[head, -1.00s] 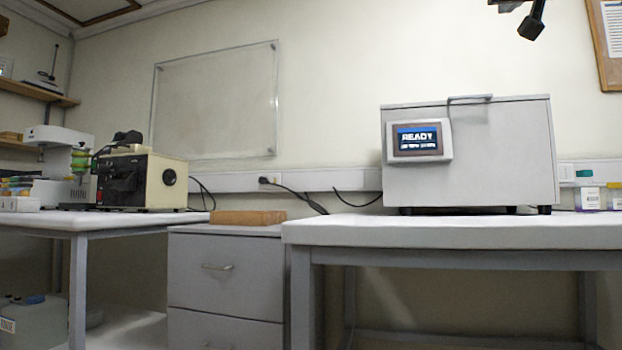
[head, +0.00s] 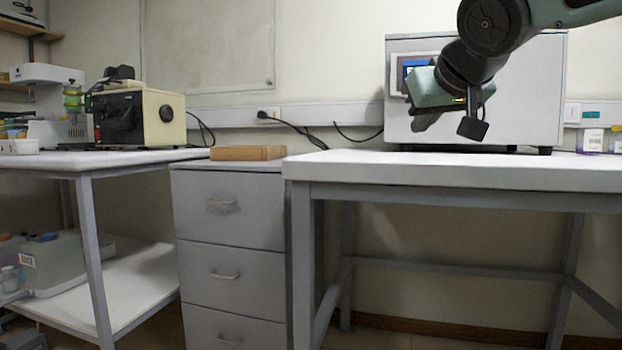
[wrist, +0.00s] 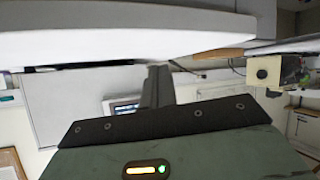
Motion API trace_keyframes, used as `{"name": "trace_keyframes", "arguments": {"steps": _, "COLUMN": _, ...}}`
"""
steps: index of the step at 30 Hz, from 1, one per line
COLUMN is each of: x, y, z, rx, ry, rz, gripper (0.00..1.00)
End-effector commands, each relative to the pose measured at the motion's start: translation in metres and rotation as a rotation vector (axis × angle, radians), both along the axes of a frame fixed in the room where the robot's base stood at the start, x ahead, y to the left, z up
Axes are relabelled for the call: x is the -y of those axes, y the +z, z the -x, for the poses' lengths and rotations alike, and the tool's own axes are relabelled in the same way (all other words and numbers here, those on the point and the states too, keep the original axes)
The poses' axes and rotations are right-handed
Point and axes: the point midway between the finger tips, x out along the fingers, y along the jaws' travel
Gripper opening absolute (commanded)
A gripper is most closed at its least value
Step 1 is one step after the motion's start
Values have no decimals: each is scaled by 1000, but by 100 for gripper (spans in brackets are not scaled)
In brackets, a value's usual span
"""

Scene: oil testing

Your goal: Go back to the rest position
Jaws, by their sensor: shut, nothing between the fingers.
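My gripper (head: 428,118) hangs in front of the grey box-shaped machine in the head view, above the right table. Its dark fingers are shut and hold nothing. They also show in the wrist view (wrist: 157,86) as one dark bar. My arm comes in from the upper right of the head view and hides part of the machine's screen. No rest position mark shows.
The grey machine (head: 545,95) stands on the right white table (head: 470,172). Labelled jars (head: 591,139) stand at its right. A brown box (head: 248,153) lies on the drawer unit (head: 232,210). A cream and black device (head: 162,121) stands on the left table (head: 110,159).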

Motion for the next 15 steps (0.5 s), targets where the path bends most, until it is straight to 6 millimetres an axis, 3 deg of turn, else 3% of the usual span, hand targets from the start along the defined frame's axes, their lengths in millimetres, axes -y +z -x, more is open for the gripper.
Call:
{"name": "trace_keyframes", "arguments": {"steps": 1, "x": -16, "y": -32, "z": 11, "rx": -83, "ry": 40, "rz": 17, "gripper": 0}}
{"name": "trace_keyframes", "arguments": {"steps": 3, "x": -33, "y": -76, "z": 31, "rx": -193, "ry": 94, "rz": 40, "gripper": 0}}
{"name": "trace_keyframes", "arguments": {"steps": 7, "x": -57, "y": -154, "z": 79, "rx": -397, "ry": 188, "rz": 88, "gripper": 0}}
{"name": "trace_keyframes", "arguments": {"steps": 12, "x": -67, "y": -241, "z": 160, "rx": -654, "ry": 300, "rz": 158, "gripper": 0}}
{"name": "trace_keyframes", "arguments": {"steps": 15, "x": -64, "y": -278, "z": 207, "rx": -783, "ry": 350, "rz": 195, "gripper": 0}}
